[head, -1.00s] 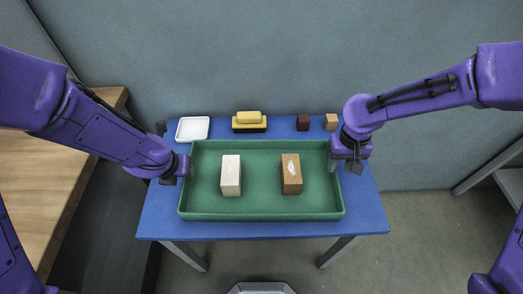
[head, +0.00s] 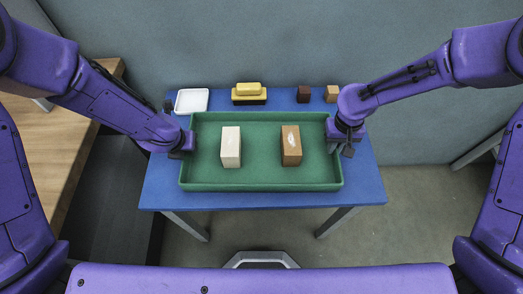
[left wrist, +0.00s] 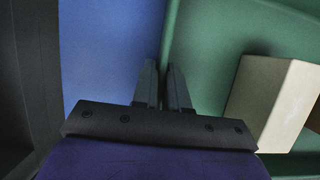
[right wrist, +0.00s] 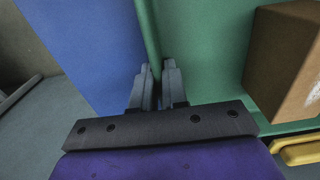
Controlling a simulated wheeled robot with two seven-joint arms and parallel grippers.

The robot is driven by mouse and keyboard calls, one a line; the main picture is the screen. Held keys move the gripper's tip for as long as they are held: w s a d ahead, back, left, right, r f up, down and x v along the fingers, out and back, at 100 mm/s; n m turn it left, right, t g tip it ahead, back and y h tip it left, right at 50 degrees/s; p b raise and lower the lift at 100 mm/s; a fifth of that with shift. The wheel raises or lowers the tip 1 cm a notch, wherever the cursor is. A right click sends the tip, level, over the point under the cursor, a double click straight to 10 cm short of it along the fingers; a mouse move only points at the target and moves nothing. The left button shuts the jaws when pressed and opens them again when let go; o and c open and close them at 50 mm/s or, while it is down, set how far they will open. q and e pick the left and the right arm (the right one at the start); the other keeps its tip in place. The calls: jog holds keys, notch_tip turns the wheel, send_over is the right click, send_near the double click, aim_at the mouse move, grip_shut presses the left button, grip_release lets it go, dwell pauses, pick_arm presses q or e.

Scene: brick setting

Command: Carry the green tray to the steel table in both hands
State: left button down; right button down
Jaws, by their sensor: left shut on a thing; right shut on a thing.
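The green tray (head: 262,186) is over the blue table in the head view. It holds a cream block (head: 231,147) and a brown block (head: 291,146), both upright and apart. My left gripper (head: 186,143) is shut on the tray's left wall, and the wall shows between its fingers in the left wrist view (left wrist: 165,88). My right gripper (head: 332,136) is shut on the tray's right wall, which also shows between the fingers in the right wrist view (right wrist: 157,85). I cannot tell whether the tray touches the tabletop. No steel table can be made out for certain.
On the blue table (head: 262,201), behind the tray, are a white dish (head: 191,101), a yellow item on a dark base (head: 249,94), a dark brown cube (head: 304,94) and a tan cube (head: 332,94). A wooden surface (head: 45,135) stands at left. Floor is clear at right.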

pick_arm(q)
jog(key=shift+r, duration=0.1)
pick_arm(e)
jog(key=shift+r, duration=0.1)
